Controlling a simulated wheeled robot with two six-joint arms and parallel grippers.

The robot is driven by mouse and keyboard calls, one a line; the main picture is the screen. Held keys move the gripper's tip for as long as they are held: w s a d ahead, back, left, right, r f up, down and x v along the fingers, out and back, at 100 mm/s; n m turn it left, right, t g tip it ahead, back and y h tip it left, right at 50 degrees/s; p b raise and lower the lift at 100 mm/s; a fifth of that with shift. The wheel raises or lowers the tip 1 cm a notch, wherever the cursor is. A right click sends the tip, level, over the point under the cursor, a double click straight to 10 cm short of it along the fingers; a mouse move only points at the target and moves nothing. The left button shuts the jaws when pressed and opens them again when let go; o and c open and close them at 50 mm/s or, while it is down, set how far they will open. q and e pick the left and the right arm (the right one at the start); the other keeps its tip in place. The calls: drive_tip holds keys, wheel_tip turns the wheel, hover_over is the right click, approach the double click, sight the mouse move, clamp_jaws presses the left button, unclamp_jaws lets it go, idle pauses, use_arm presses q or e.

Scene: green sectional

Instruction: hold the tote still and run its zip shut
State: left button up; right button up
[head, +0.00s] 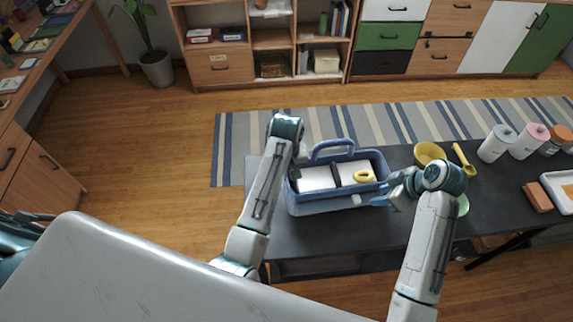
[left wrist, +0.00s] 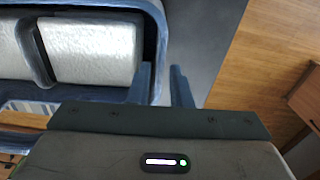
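The blue tote (head: 330,205) stands upright on the dark table, its handle (head: 332,146) raised at the back. Its top is uncovered, showing pale contents on both sides of a divider; it also shows in the left wrist view (left wrist: 160,30). My left gripper (left wrist: 162,84) is at the tote's left end, its fingers apart on either side of the wall, with a gap visible. My right gripper (head: 380,200) is at the tote's front right corner; its fingers are too small to read. A small pale tab (head: 356,199) shows on the front rim, possibly the zip pull.
A yellow bowl (head: 428,153), a yellow utensil (head: 464,159), white bottle (head: 497,143) and pink bottle (head: 529,141) stand to the right. A green dish (head: 463,205) is partly behind my right arm.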

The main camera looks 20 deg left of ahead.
use_arm(q)
drive_tip(key=shift+f, duration=2.5)
clamp_jaws()
